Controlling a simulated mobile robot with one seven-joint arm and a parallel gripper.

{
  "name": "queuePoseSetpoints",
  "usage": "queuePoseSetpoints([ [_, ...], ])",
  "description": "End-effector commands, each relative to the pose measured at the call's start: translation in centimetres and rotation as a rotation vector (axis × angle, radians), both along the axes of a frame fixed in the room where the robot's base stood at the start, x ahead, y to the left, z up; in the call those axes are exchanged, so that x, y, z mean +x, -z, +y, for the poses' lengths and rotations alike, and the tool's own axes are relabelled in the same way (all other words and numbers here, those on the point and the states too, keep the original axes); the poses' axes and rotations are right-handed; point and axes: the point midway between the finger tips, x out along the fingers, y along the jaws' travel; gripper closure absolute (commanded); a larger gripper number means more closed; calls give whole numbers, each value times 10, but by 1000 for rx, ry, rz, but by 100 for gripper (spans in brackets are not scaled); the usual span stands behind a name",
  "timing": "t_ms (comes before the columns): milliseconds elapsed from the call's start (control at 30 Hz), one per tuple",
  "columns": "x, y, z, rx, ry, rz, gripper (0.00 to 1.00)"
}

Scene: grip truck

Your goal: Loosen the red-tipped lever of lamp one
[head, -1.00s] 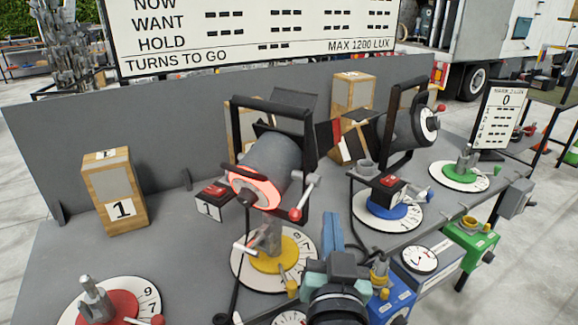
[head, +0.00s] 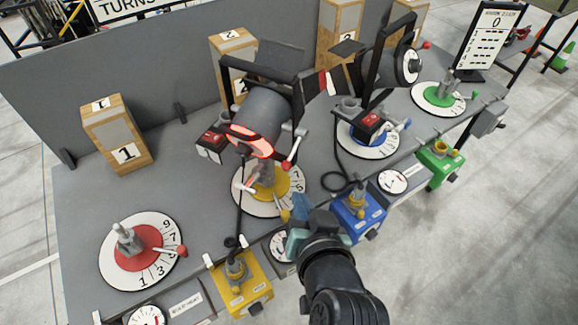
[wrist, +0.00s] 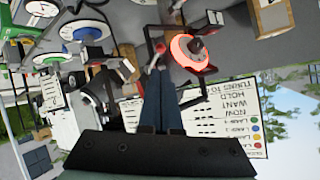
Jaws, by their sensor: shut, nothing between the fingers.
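The near lamp (head: 262,112) has a dark grey barrel, a black yoke and a glowing red front ring, and stands over the yellow dial. A lever with a red ball tip (head: 287,165) sticks out on its right side. The lamp's glowing ring (wrist: 190,53) also shows in the wrist view. My gripper (head: 301,203) has blue fingers, below and slightly right of the lever in the head view. In the wrist view my gripper's fingers (wrist: 162,85) lie together, empty, pointing toward the lamp. I see no contact with the lever.
A second lamp (head: 405,65) stands behind the blue dial (head: 372,137). A red dial (head: 138,248) with a post is at left. Yellow (head: 240,283), blue (head: 362,213) and green (head: 440,160) boxes line the front edge. Cables hang by the near lamp. The left tabletop is mostly clear.

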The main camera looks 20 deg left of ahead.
Motion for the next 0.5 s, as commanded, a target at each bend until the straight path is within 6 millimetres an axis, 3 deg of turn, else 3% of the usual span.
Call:
queuePoseSetpoints([
  [500, 67, 39, 40, 0, -2, -1, 100],
])
